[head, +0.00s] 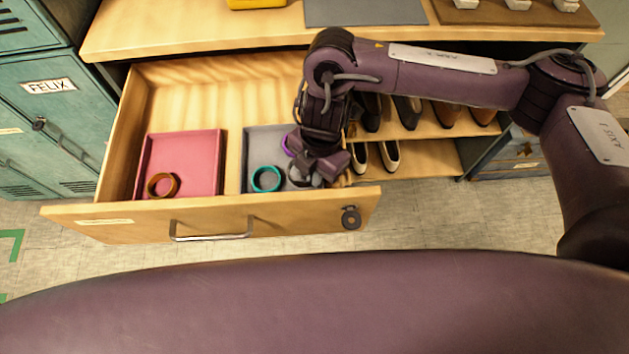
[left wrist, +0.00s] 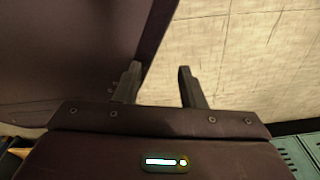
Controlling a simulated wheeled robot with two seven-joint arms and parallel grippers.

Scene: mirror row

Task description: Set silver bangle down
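The silver bangle (head: 295,176) shows only in part in the head view, at the right side of the grey tray (head: 248,150) in the open drawer. My right gripper (head: 308,180) points down over that side of the tray and hides much of the bangle. Its fingers are at the bangle, but I cannot tell whether they are closed on it or whether it touches the tray floor. My left gripper (left wrist: 158,84) is open and empty in the left wrist view, its fingers apart; it is not in the head view.
A teal bangle (head: 266,179) lies left of my right gripper, and a purple bangle (head: 288,146) shows partly behind it. A pink tray (head: 183,146) holds a brown bangle (head: 163,185). The drawer front (head: 130,219) is nearby. Shoes (head: 407,110) stand on shelves at right.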

